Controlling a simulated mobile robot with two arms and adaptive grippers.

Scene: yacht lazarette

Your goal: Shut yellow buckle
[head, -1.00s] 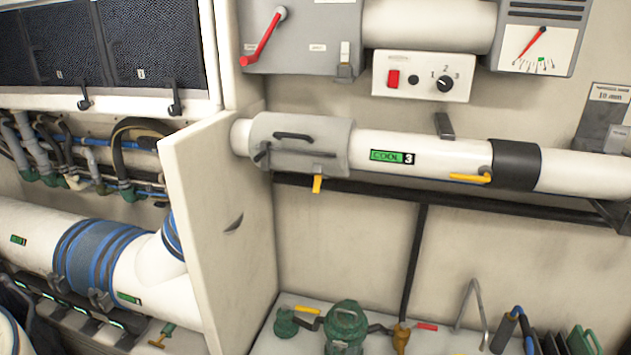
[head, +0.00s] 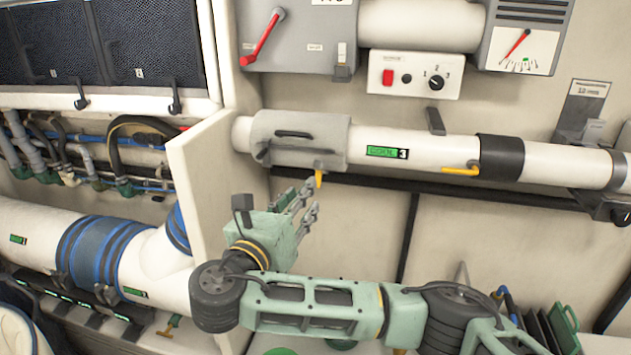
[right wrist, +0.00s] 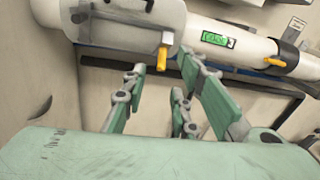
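The yellow buckle (head: 318,179) hangs down from the lower edge of a grey sleeve (head: 330,135) around the white pipe. In the right wrist view the yellow buckle (right wrist: 162,58) shows just beyond the fingertips, near the middle. My right gripper (head: 307,200) is just below the buckle in the head view, its fingers pointing up toward it. In the right wrist view my right gripper (right wrist: 163,82) has its fingers spread, with nothing between them. Whether a fingertip touches the buckle is not clear. My left gripper is not in view.
A white partition (head: 205,180) stands close to the left of my right gripper. A dark rail (head: 450,189) runs below the pipe. A second yellow handle (head: 460,170) sits farther right on the pipe. A switch box (head: 416,75) is above it.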

